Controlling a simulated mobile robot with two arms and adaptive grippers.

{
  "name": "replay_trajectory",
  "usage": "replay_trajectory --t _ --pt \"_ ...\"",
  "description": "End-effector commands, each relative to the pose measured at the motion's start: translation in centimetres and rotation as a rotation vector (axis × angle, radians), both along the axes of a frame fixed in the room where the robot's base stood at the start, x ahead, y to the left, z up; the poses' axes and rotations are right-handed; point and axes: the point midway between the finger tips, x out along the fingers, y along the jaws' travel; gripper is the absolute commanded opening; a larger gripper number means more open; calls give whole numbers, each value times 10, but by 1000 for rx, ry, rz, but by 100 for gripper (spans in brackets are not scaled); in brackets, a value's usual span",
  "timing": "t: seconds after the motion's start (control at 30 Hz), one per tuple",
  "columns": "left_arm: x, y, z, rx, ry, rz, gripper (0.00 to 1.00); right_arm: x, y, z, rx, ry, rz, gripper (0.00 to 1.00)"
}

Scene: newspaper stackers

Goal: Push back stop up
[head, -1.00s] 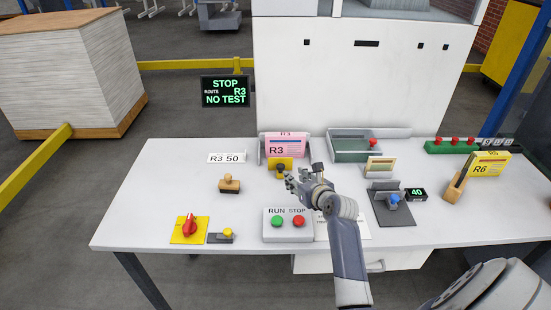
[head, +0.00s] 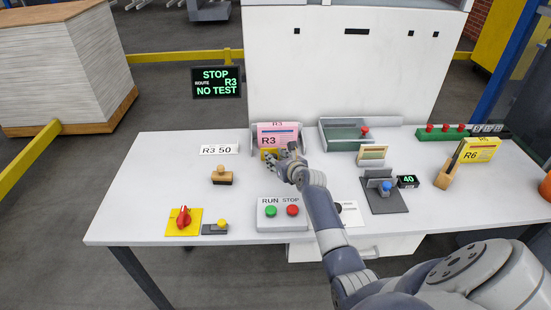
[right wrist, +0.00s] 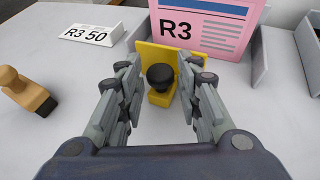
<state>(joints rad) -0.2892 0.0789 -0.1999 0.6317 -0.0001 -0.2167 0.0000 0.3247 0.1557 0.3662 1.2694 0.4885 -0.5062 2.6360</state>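The yellow back stop (right wrist: 188,60), an upright plate with a black round knob (right wrist: 161,76) on its foot, stands in front of the pink R3 stack (right wrist: 205,25). In the head view the back stop (head: 267,155) is partly hidden behind my right gripper (head: 287,158). My right gripper (right wrist: 159,70) is open, with its fingers apart to the left and right of the knob in the wrist view. I cannot tell whether they touch it. My left gripper is not in view.
A grey-walled bay holds the pink stack. A white R3 50 label (head: 219,149) and a wooden stamp (head: 222,176) lie to its left. The RUN/STOP box (head: 283,222) stands in front, near the arm. A green tray (head: 350,136) is to the right. The table's left end is mostly clear.

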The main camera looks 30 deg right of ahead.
Motion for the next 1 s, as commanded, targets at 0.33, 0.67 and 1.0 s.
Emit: replay_trajectory --t 0.33,0.67,1.0 --pt "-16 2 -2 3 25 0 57 6 -1 -3 0 0 -1 32" --pt "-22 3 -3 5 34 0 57 6 -1 -3 -1 0 -1 0" --pt "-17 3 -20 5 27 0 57 34 -20 -5 -2 -1 -7 0"
